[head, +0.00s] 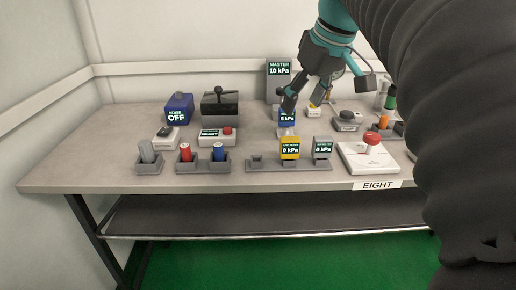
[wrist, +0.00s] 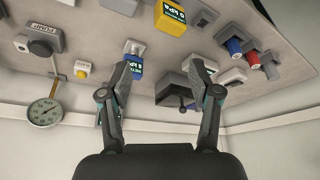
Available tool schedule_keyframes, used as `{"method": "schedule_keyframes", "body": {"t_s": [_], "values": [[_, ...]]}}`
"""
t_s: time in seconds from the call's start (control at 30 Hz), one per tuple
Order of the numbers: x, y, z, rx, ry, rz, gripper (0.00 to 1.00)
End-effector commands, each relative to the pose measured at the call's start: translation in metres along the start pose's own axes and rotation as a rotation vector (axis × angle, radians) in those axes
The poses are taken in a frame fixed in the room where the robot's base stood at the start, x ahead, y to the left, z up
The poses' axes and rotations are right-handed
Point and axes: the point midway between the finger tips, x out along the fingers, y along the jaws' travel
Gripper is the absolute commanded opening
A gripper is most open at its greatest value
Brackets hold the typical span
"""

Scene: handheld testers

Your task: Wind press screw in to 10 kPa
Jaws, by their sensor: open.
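A grey master panel (head: 279,70) reads "10 kPa". In front of it a small blue tester (head: 287,117) has a display that seems to read 5 kPa, partly covered by a finger. My gripper (head: 303,98) is above the table beside this tester, open and empty. In the wrist view, my gripper (wrist: 165,66) has its fingers wide apart, the left one overlapping the blue tester (wrist: 136,69). A black box with a lever handle (head: 219,104) stands further left. A grey pump block (head: 347,121) is to the right. I cannot tell which part is the press screw.
A yellow tester (head: 290,149) and a grey tester (head: 322,149) read 0 kPa in a front rack. A white box with a red knob (head: 372,140) is at front right. A round gauge (wrist: 45,112) shows in the wrist view.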

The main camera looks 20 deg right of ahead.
Motion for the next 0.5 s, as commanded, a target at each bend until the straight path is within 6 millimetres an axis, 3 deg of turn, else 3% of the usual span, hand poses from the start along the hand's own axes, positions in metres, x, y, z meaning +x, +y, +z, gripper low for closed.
{"method": "schedule_keyframes", "body": {"t_s": [0.5], "values": [[0.051, -0.053, 0.051, 0.102, 0.019, 0.055, 0.63]]}}
